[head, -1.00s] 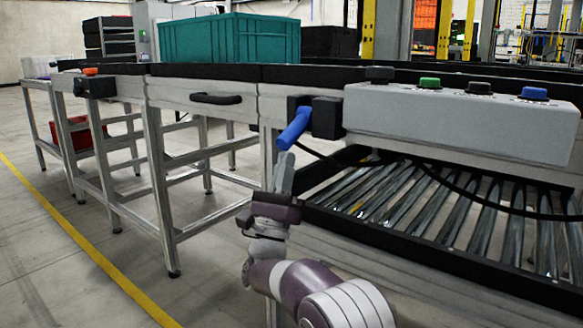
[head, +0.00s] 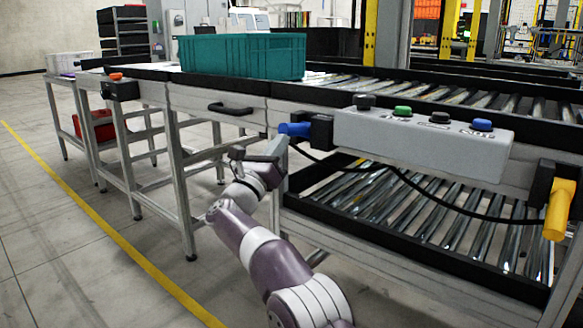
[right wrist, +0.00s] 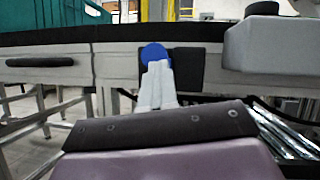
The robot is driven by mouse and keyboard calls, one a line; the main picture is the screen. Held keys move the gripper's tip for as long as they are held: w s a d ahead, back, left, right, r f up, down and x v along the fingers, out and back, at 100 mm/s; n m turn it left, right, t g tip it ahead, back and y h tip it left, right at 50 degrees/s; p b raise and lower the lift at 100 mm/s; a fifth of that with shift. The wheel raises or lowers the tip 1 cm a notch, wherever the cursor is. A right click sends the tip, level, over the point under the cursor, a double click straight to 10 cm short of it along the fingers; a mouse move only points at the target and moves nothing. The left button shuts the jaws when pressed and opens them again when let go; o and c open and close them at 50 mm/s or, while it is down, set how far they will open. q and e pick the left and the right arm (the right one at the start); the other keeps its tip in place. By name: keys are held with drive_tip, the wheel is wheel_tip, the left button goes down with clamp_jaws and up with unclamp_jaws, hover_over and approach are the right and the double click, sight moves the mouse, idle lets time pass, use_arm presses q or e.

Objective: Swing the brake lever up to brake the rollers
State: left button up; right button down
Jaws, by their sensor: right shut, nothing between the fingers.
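A blue lever (head: 294,129) sticks out of a black mount (head: 321,131) on the front rail, left of the grey button box. It lies about level, its free end toward the left. In the right wrist view the lever's round blue end (right wrist: 155,52) faces me. My right gripper (head: 277,146) is shut and empty, its fingertips just below the blue lever; I cannot tell for sure whether they touch it. In the right wrist view the gripper (right wrist: 158,72) overlaps the lever's lower edge. A yellow lever (head: 558,212) hangs down at the right. My left gripper is out of view.
The grey button box (head: 425,138) has black, green and blue buttons. A black cable loops below it over the lower rollers (head: 400,205). A teal crate (head: 243,56) stands on the conveyor. A black handle (head: 231,109) sits left of the lever. Open floor lies at left.

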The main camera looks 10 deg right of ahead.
drive_tip(key=shift+r+g+y+p, duration=0.3)
drive_tip(key=shift+r+g+p, duration=0.25)
drive_tip(key=shift+r, duration=0.25)
use_arm(q)
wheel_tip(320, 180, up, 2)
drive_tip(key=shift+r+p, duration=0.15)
drive_tip(key=shift+p, duration=0.15)
use_arm(e)
drive_tip(key=shift+w+r, duration=0.1)
drive_tip(key=shift+r, duration=0.25)
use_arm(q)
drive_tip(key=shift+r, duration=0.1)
use_arm(e)
drive_tip(key=shift+r, duration=0.15)
